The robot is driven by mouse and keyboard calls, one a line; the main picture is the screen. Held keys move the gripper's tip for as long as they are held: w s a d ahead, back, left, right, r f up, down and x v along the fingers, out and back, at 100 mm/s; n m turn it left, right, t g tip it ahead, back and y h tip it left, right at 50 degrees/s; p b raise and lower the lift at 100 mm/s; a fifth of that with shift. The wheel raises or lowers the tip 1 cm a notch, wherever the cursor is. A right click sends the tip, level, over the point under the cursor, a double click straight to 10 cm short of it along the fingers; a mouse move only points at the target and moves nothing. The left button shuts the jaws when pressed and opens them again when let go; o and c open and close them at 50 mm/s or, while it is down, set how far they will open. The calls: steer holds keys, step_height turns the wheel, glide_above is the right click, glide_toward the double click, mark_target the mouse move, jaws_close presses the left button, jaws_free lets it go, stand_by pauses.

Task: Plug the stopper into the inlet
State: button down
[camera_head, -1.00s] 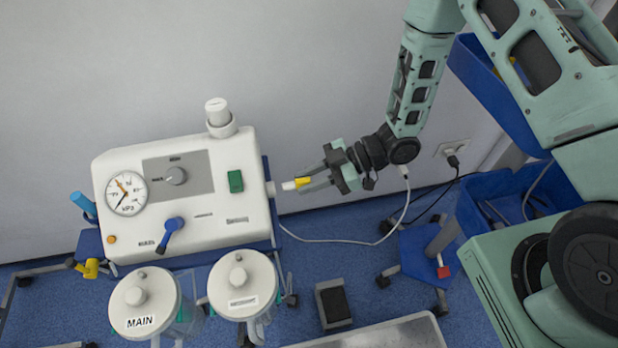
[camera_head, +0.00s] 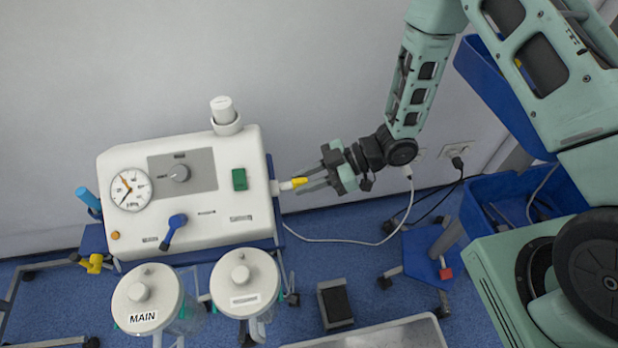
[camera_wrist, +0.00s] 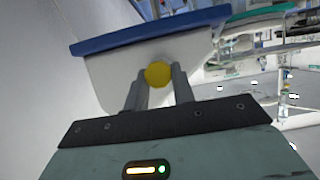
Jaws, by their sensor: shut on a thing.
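The stopper has a yellow end (camera_head: 300,182) and a white tip (camera_head: 286,186). My gripper (camera_head: 307,183) is shut on its yellow end. The white tip points left and meets the inlet (camera_head: 274,188) on the right side of the white suction machine (camera_head: 205,190). How deep the tip sits in the inlet cannot be told. In the wrist view, the round yellow end (camera_wrist: 158,73) lies between the two grey fingers, in front of the machine's side wall (camera_wrist: 112,80). It hides the inlet and the white tip there.
Two lidded jars, one marked MAIN (camera_head: 146,297) and another (camera_head: 243,283), stand in front of the machine. A white knob (camera_head: 224,112) rises from its top. A white cable (camera_head: 345,243) hangs below my gripper. A blue cart (camera_head: 510,200) stands at the right.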

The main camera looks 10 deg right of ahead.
steer(key=shift+a, duration=0.75)
steer(key=c, duration=1.1)
jaws_free()
steer(key=v, duration=0.7)
steer(key=shift+d, duration=0.25)
